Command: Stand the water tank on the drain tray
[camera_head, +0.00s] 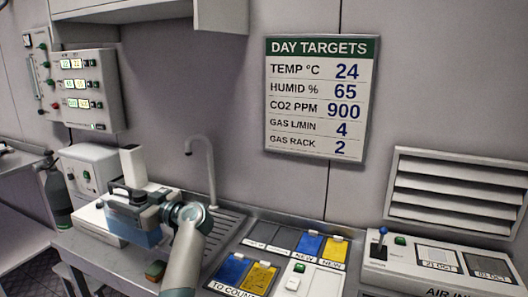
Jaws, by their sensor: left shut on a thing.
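The water tank (133,234) is a boxy container with a bluish lower body and a grey top with a dark handle. My left gripper (140,198) is shut on it at the top; its fingers are hard to make out. The tank appears upright, in front of a white unit (90,218); I cannot tell whether they touch. The drain tray (228,222) is the ribbed metal surface under the tap, right of the tank and partly hidden by my left arm. My right gripper is not in view.
A curved tap (208,165) rises behind the drain tray. Blue and yellow pads (232,270) and a white panel with a green button lie to the right. A control box with a blue lever (381,240) stands farther right. A grey cylinder (54,190) stands at left.

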